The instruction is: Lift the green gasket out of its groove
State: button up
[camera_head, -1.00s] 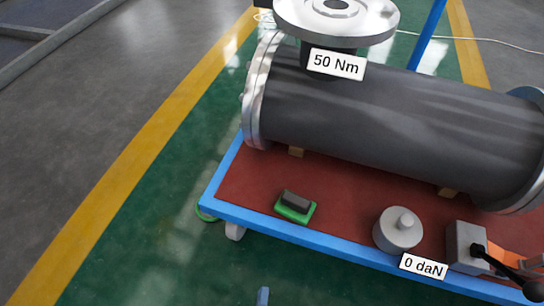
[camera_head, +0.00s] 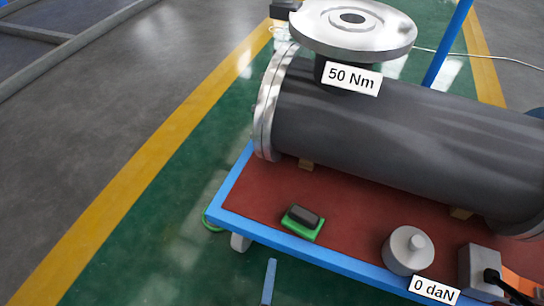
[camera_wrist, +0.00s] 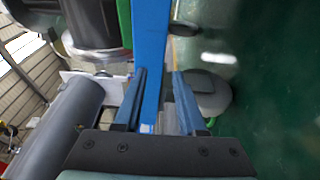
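I see nothing held. In the head view one blue finger (camera_head: 268,282) shows at the bottom, in front of the cart.
The blue-edged cart (camera_head: 320,256) has a red top. A green block with a dark top (camera_head: 303,222), a grey weight-like cylinder (camera_head: 407,251) and a lever device (camera_head: 482,270) stand along its front. Labels read 50 Nm and 0 daN.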

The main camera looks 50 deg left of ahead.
jog(key=shift+w+a, duration=0.3)
grip_shut()
dwell(0.3)
dwell(1.0)
notch_tip(320, 180, up, 3)
jog(key=p, duration=0.2)
jog(key=shift+f+p, duration=0.1)
jog(key=shift+p, duration=0.2)
jog(key=shift+f, duration=0.1)
jog(key=c, duration=0.6)
grip_release()
jog(key=o, duration=0.6)
